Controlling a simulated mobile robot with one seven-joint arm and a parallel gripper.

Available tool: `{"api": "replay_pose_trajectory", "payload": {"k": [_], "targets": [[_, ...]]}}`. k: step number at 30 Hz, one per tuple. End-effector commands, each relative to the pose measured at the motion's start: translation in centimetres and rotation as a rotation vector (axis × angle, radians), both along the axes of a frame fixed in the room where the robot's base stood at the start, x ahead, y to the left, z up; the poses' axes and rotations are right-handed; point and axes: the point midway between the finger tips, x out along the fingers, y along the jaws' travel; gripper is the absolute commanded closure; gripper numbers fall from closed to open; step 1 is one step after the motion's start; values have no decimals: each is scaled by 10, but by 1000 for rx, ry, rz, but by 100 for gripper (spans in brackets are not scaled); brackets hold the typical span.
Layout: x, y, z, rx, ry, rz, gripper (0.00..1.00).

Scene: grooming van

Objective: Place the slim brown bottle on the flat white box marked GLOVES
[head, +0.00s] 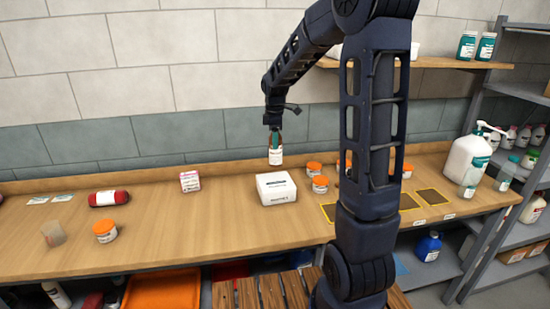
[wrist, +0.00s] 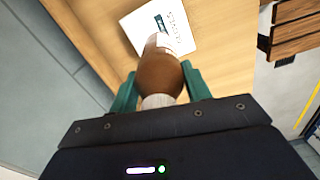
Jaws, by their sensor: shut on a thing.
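The slim brown bottle (head: 275,156) with a white label hangs upright from my gripper (head: 274,130) in the head view. My gripper is shut on its upper part. The flat white box (head: 276,190) lies on the wooden counter just below the bottle, with a gap that appears to remain between them. Its print is too small to read. In the wrist view the bottle (wrist: 160,75) sits between the green fingers of my gripper (wrist: 160,88), and the white box (wrist: 155,22) shows beyond it, partly hidden by the bottle.
Orange-lidded jars (head: 320,184) stand right of the box, some partly behind my arm. A small pink-and-white box (head: 190,181) is to its left. A red bottle (head: 109,198) and another orange-lidded jar (head: 105,231) are farther left. A large white pump bottle (head: 468,160) stands at right.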

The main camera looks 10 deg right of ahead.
Motion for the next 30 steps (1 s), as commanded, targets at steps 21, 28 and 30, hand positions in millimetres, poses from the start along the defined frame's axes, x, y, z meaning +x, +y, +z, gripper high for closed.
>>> {"api": "replay_pose_trajectory", "payload": {"k": [21,28,30], "targets": [[0,0,-74,0,0,0,85],[0,0,-75,0,-1,0,85],[0,0,-76,0,0,0,85]]}}
